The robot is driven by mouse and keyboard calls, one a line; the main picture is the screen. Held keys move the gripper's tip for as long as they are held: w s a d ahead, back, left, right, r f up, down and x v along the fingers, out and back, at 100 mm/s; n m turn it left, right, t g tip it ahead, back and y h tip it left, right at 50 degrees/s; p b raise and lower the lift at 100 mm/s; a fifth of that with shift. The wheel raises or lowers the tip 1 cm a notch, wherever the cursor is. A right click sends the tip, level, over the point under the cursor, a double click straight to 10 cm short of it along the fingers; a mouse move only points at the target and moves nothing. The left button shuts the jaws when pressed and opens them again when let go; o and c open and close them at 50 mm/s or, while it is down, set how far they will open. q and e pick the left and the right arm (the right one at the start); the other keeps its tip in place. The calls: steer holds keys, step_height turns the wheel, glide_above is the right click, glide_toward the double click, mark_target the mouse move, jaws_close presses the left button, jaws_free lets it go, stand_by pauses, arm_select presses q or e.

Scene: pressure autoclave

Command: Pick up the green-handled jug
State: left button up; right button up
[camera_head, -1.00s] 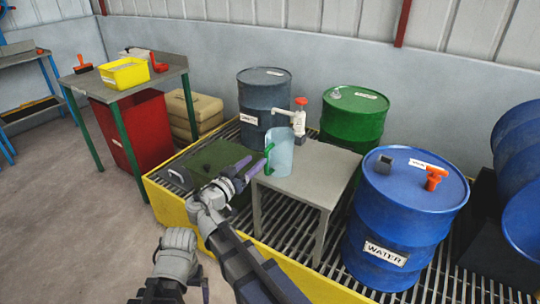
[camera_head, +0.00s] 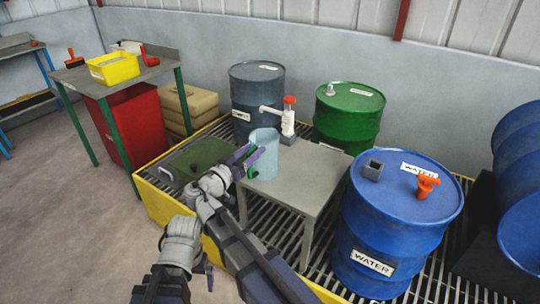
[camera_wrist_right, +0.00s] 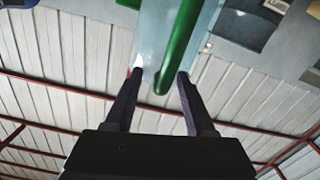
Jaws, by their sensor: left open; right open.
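The jug (camera_head: 264,152), clear pale blue with a green handle (camera_head: 252,172), stands upright on the small grey table (camera_head: 300,180). My right gripper (camera_head: 246,157) is open at the jug's handle side. In the right wrist view the green handle (camera_wrist_right: 180,50) hangs between the two spread fingertips (camera_wrist_right: 160,78), with a gap showing on each side. The clear jug wall (camera_wrist_right: 152,35) shows beside it. My left gripper (camera_head: 208,276) is low in the head view, left of the right forearm, away from the jug; its fingers are mostly hidden.
A white pump with a red top (camera_head: 288,118) stands just behind the jug. Grey (camera_head: 257,90), green (camera_head: 348,112) and blue (camera_head: 400,215) drums surround the table. A dark green can (camera_head: 197,160) lies left. The slatted platform has a yellow edge (camera_head: 160,205).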

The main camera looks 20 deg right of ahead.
steer(key=shift+s+a+r, duration=0.1)
steer(key=shift+s+a, duration=0.05)
steer(key=shift+a, duration=0.1)
steer(key=shift+d, duration=0.1)
jaws_close()
stand_by(1.1)
